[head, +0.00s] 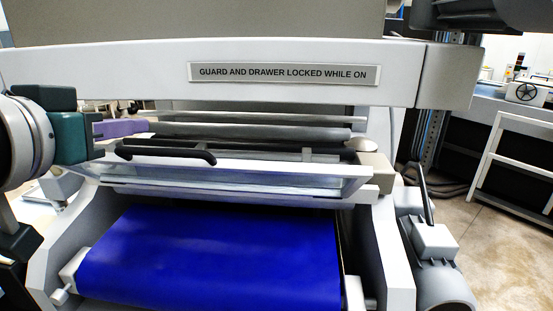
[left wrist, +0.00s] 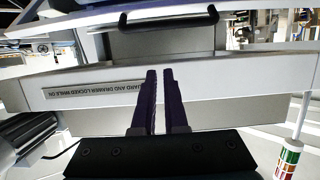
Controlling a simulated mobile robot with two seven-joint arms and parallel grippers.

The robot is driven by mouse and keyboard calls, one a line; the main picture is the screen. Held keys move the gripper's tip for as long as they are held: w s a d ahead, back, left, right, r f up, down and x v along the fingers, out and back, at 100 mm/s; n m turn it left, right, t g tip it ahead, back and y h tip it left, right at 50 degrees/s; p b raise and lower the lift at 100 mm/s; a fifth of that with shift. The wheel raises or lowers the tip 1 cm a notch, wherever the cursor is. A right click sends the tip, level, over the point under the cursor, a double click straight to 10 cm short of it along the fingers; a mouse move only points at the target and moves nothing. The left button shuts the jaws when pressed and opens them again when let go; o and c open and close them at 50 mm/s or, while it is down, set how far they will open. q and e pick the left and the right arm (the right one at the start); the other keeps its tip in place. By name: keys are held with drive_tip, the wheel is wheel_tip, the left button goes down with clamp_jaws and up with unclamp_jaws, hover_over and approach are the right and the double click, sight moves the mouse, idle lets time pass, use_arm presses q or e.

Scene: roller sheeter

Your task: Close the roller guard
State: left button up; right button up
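The roller guard (head: 262,172) is a pale, partly clear panel in the head view. It sits tilted low in front of the metal rollers (head: 265,131), which show above and behind it. A black bar handle (head: 180,152) runs along its left part; a black handle also shows at the top of the left wrist view (left wrist: 170,17). My left gripper (head: 146,127) has purple fingers and lies at the left, just above and behind the handle, seemingly apart from it. In the left wrist view its fingers (left wrist: 159,72) are nearly together with nothing between them. My right gripper is not in view.
A white crossbar with a lock-warning sign (head: 284,73) spans above the guard, close over my left gripper. A blue belt (head: 212,258) slopes below the guard. Side walls stand on both sides. A white rack (head: 510,160) stands at right, beyond open floor.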

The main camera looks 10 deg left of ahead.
use_arm(q)
drive_tip(key=shift+w+d+r, duration=0.15)
drive_tip(key=shift+w+r, duration=0.15)
drive_tip(key=shift+w, duration=0.15)
clamp_jaws()
drive_tip(key=a+p+x, duration=0.1)
drive_tip(key=p+x, duration=0.2)
drive_tip(key=x, duration=0.6)
drive_tip(key=f, duration=0.1)
drive_tip(key=s+f+p, duration=0.1)
drive_tip(key=f+p, duration=0.1)
drive_tip(key=shift+s+d+f, duration=0.2)
drive_tip(key=shift+s, duration=0.2)
